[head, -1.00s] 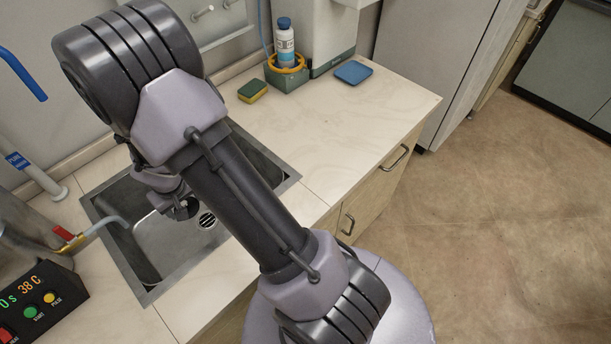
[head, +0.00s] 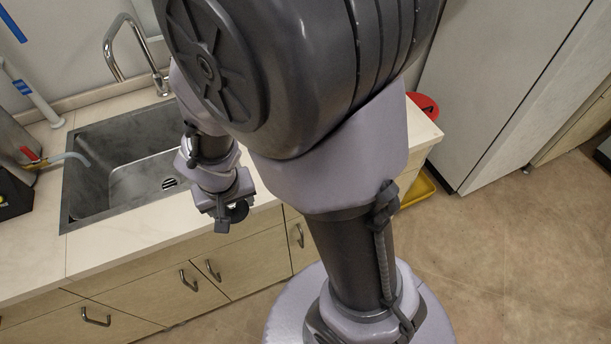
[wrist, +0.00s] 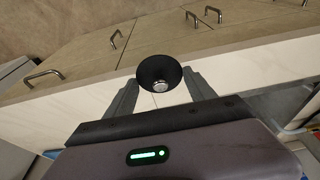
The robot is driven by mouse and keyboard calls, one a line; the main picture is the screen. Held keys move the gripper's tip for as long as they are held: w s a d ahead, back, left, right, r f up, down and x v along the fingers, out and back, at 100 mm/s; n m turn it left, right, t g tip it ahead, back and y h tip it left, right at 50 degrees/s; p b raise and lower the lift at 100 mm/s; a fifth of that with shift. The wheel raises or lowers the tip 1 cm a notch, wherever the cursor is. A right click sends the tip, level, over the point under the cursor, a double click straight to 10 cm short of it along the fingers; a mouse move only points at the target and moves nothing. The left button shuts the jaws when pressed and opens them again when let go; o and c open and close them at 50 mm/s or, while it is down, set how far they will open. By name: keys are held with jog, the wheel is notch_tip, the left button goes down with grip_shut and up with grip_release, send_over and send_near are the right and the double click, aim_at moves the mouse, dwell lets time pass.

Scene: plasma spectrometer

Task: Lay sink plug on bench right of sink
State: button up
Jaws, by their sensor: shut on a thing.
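The sink plug (wrist: 158,69), a dark round disc with a shiny metal centre, sits between the fingertips of my gripper (wrist: 161,84) in the wrist view. My gripper is shut on it. In the head view the small dark plug (head: 239,212) shows at the end of my gripper (head: 228,215), near the bench's front edge and to the right of the sink (head: 75,200). The sink is empty, with its drain (head: 169,184) showing. The bench (head: 418,128) right of the sink is mostly hidden behind my arm; its far right corner shows.
A curved metal tap (head: 112,52) stands behind the sink. A red object (head: 424,103) is at the bench's right end, partly hidden. A yellow tray (head: 416,190) lies low beside the cabinets. Drawer handles (head: 189,279) stick out from the bench front. Open floor lies at right.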

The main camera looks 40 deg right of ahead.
jog(key=shift+s+a+r+m, duration=0.2)
jog(key=shift+s+a+m, duration=0.05)
jog(key=shift+s+m, duration=0.25)
jog(key=shift+a+m, duration=0.25)
jog(key=shift+m, duration=0.05)
jog(key=shift+s+r+h, duration=0.1)
jog(key=shift+s+h, duration=0.05)
jog(key=shift+h, duration=0.15)
jog(key=shift+m, duration=0.3)
jog(key=w+d+p, duration=0.2)
jog(key=d, duration=0.2)
jog(key=w+d+p, duration=0.2)
jog(key=d, duration=0.2)
jog(key=w+d+p, duration=0.2)
jog(key=d, duration=0.3)
jog(key=shift+d+f, duration=0.1)
jog(key=shift+f, duration=0.25)
jog(key=b+x, duration=0.2)
jog(key=x, duration=0.1)
jog(key=b+x, duration=0.1)
jog(key=shift+s+d+f, duration=0.15)
jog(key=shift+d+f, duration=0.2)
jog(key=shift+d, duration=0.05)
jog(key=shift+r, duration=0.2)
jog(key=shift+f, duration=0.2)
jog(key=o, duration=1.3)
